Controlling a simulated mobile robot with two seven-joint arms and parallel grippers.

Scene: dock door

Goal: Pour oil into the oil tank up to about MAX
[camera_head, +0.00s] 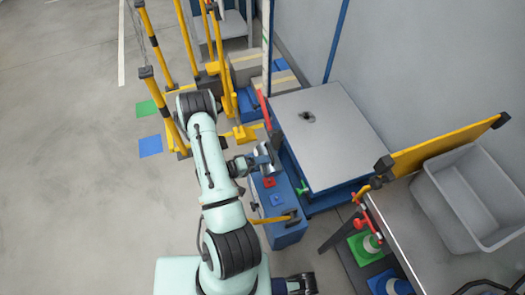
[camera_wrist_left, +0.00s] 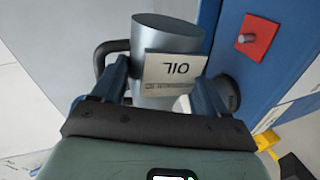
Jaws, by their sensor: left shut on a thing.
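A silver oil can (camera_head: 268,158) with a dark handle is in my left gripper (camera_head: 252,164) in the head view. In the left wrist view the can (camera_wrist_left: 165,38) carries a pale label reading OIL upside down, and the fingers of my left gripper (camera_wrist_left: 155,88) are shut on its two sides. The can is beside the left edge of a blue cabinet with a grey top (camera_head: 325,150). A dark opening (camera_head: 308,117) is in that top. I cannot tell which unit is the oil tank, and no MAX mark is readable. A dark part of mine at the bottom edge may be my right gripper.
A low blue box (camera_head: 286,232) with a red patch and a yellow lever stands just below the can. Yellow posts (camera_head: 160,100) stand behind. A grey bin (camera_head: 470,195) sits on a bench at the right.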

